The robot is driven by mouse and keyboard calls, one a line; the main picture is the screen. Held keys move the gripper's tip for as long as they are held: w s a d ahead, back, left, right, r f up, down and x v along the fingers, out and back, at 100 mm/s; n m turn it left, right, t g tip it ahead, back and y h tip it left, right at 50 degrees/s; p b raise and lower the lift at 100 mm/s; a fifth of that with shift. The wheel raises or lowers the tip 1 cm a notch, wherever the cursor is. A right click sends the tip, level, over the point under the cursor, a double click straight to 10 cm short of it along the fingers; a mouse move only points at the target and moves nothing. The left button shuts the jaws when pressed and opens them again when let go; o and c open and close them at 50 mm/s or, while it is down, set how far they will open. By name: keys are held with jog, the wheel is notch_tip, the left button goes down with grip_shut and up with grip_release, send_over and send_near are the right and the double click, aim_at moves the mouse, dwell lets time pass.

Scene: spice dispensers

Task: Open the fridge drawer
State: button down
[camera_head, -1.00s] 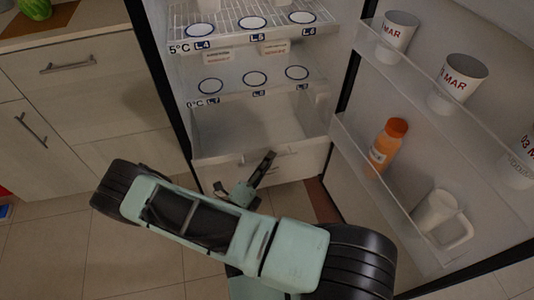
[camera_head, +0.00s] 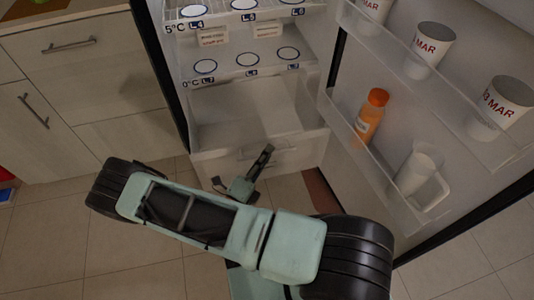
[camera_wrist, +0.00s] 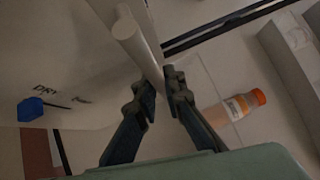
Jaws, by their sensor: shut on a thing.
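The fridge drawer (camera_head: 305,153) is a white bin at the bottom of the fridge, partly pulled out. Its empty-looking interior (camera_head: 245,115) shows from above. My gripper (camera_head: 256,170) is at the drawer's front in the head view. In the wrist view my gripper (camera_wrist: 162,88) has its dark fingers shut on the pale bar handle (camera_wrist: 137,38) of the drawer. The gripped stretch of the handle is partly hidden between the fingers.
The open fridge door at right holds an orange bottle (camera_head: 371,117), a white jug (camera_head: 415,173) and marked cups (camera_head: 430,48). Wooden cabinets (camera_head: 85,75) stand at left. Tiled floor (camera_head: 50,240) lies free in front.

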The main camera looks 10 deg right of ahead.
jog(key=c, duration=2)
grip_release()
jog(key=shift+c, duration=0.2)
jog(key=v, duration=1.2)
